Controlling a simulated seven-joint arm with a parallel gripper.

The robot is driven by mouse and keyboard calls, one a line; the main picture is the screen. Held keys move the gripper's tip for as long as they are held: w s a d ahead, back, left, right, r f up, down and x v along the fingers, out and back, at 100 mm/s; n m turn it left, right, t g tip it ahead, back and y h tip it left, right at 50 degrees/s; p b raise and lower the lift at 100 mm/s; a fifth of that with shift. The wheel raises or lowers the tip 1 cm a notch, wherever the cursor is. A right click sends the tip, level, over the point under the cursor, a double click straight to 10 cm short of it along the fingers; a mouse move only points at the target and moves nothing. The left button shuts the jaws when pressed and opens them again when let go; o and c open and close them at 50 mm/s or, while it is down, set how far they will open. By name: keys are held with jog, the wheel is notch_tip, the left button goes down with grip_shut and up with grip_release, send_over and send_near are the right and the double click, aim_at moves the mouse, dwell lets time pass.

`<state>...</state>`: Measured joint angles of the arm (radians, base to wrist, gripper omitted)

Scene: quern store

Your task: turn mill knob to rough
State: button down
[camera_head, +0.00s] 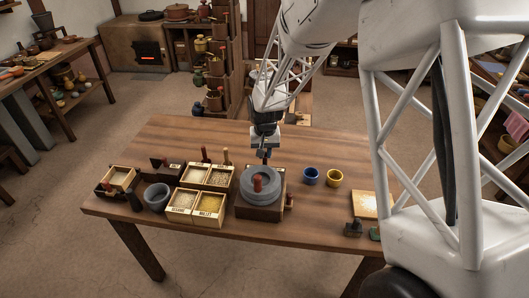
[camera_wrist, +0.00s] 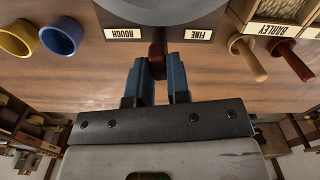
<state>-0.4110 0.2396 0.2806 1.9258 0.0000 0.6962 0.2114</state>
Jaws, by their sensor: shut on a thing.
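The dark red mill knob (camera_wrist: 157,52) sits between the labels. My gripper (camera_wrist: 161,74) has its blue fingers closed around the knob's end. In the head view my gripper (camera_head: 265,155) is behind the mill, and the knob is hidden there.
Grain boxes (camera_head: 206,220) and a grey bowl (camera_head: 157,196) stand left of the mill. A blue cup (camera_head: 311,177) and a yellow cup (camera_head: 334,179) stand to its right.

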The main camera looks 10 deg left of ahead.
aim_at(266, 154)
jog(key=m, duration=0.6)
jog(key=shift+d+r, duration=0.1)
jog(key=shift+d, duration=0.05)
jog(key=m, duration=0.6)
dwell(0.4)
jog(key=c, duration=1.1)
grip_release()
jog(key=shift+d, duration=0.1)
jog(key=shift+r, duration=3.85)
